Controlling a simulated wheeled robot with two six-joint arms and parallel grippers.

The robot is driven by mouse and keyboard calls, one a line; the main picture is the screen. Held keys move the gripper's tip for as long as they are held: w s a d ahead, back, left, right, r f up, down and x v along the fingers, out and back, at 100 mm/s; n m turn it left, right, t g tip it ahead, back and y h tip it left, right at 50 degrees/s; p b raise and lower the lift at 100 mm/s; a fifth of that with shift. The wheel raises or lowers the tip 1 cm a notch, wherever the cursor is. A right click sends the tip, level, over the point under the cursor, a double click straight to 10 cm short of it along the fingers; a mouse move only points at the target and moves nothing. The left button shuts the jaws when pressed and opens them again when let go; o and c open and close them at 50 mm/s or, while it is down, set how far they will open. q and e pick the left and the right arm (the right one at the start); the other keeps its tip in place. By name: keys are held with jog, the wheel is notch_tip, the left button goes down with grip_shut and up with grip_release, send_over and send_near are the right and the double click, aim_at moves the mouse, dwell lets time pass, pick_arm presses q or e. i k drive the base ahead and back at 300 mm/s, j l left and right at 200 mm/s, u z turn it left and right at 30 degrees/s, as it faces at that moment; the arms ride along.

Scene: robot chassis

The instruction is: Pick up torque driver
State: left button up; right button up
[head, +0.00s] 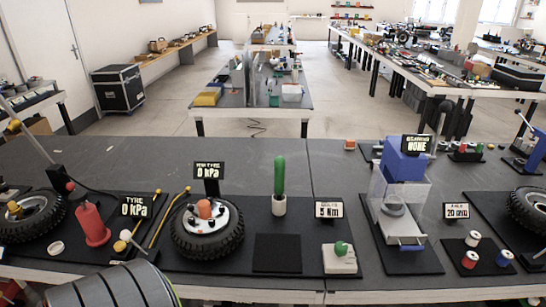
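What looks like the torque driver (279,174) stands upright with its long green handle up, in a small white cup-like holder (279,207) on the middle of the near bench. Its lower end is hidden inside the holder. Neither of my grippers can be made out in the head view, so nothing is seen touching the driver.
A wheel (207,243) with an orange cap lies left of the driver. A flat black pad (277,253) and a white block with a green knob (340,259) are in front. A 5 Nm sign (329,210) and a blue-topped press (403,160) stand right.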

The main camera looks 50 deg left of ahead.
aim_at(279, 162)
jog(key=u, duration=1.5)
